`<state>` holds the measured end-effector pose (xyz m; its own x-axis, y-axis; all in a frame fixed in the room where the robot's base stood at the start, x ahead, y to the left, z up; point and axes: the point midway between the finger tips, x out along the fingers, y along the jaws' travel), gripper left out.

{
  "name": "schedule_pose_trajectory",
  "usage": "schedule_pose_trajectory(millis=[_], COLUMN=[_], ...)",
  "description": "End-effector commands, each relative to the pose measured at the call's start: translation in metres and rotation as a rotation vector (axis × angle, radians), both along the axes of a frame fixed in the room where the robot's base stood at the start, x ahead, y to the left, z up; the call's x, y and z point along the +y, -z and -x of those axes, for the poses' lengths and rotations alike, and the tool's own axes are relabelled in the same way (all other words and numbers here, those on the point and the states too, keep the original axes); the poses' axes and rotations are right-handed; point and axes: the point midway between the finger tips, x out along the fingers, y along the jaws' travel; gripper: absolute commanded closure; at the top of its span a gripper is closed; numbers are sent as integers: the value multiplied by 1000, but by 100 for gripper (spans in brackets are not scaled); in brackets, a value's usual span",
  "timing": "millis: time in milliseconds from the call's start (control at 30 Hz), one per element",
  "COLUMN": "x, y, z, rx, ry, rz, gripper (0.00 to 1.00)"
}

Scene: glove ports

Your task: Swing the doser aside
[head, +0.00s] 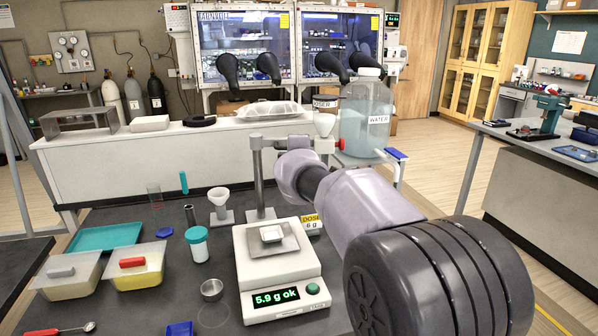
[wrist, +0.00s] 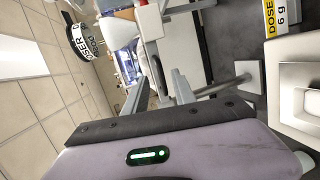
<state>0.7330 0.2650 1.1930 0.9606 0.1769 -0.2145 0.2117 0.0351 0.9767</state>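The doser (head: 325,122) is a white funnel-shaped hopper with a "DOSER" label, on an arm from an upright grey post (head: 260,178) behind the balance. Contact with the doser cannot be told. In the head view my arm hides the fingers. The balance (head: 280,275) reads "5.9 g ok" and carries a small white dish (head: 271,234).
A large water container (head: 366,120) stands close behind the doser. A yellow dose sign (head: 312,222) is beside the balance. A white funnel on a stand (head: 219,203), a capped jar (head: 198,245) and two lidded tubs (head: 140,265) stand left. The glovebox (head: 244,50) is at the back.

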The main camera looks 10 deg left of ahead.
Motion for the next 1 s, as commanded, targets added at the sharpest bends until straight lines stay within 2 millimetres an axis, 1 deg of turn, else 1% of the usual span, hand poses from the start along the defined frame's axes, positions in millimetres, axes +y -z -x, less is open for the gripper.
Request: schedule_pose_trajectory(millis=[33,100,200,300,433,700,767,833,867,900,967,1000], x=[-3,-7,-13,-16,-19,-19,-25,-53,-74,-107,-162,-196], y=[1,-7,-14,-19,-21,-22,-23,-27,-28,-27,-19,-9], z=[17,39,64,82,92,93,95,102,109,122,153,179], rx=[-2,-3,-2,-1,0,0,4,29,47,80,146,195], ry=[-1,0,1,1,2,3,18,87,140,228,385,496], rz=[-2,-2,-2,-2,-1,-1,-15,-82,-133,-217,-373,-484], gripper=[68,68,68,68,68,68,68,68,68,68,68,68])
